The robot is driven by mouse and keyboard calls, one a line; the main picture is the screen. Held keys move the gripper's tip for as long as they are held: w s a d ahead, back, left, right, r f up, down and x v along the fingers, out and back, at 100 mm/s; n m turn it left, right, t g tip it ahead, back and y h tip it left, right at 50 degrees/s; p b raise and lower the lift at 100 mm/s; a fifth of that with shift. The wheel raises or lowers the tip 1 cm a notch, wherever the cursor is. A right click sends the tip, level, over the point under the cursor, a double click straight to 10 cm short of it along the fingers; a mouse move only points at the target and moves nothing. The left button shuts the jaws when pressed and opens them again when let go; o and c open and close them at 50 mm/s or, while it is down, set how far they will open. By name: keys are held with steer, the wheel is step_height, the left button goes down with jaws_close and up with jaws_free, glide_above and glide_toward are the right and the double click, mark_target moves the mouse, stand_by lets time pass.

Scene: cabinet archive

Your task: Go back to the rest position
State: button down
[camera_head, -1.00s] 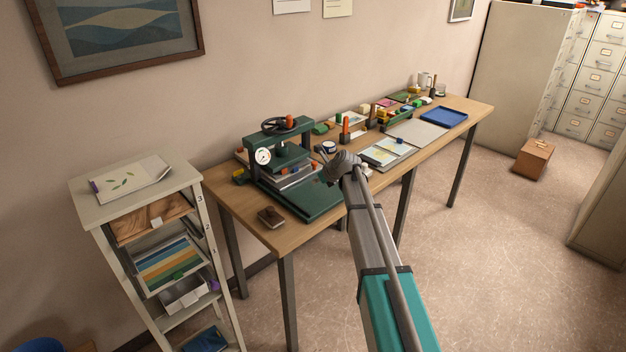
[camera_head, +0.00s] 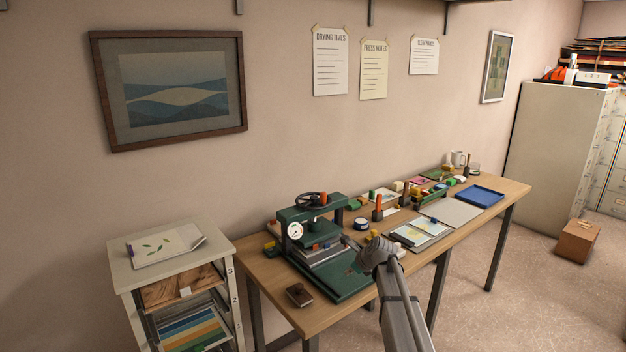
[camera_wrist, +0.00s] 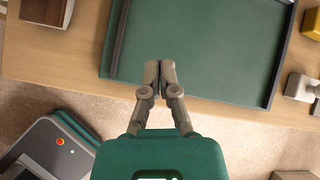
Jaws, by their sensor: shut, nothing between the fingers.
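In the wrist view my gripper (camera_wrist: 159,68) is shut, its two grey fingers together with nothing between them. It hangs over the near edge of the dark green base plate of the press, which is bare under the fingers. In the head view my arm (camera_head: 393,290) reaches up from the bottom toward the table's front edge, and its wrist covers part of the press plate's right side. The fingers are hidden there. The green press (camera_head: 313,236) with its black wheel and white gauge stands on the wooden table (camera_head: 285,309).
A brown block (camera_head: 299,295) lies at the table's near corner. A blue tray (camera_head: 480,196) and several small items fill the far end. A pale shelf unit (camera_head: 126,272) stands at left.

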steer(key=s+d+f+n+g+h, duration=0.2)
steer(key=s+n+g, duration=0.1)
steer(key=s+n, duration=0.9)
steer(key=s+d+f+n+g+h, duration=0.1)
steer(key=s+f+n+g+h, duration=0.1)
steer(key=s+n, duration=1.1)
steer(key=s+g+h, duration=0.1)
steer(key=s, duration=0.8)
steer(key=shift+d+f, duration=0.15)
steer(key=shift+d, duration=0.2)
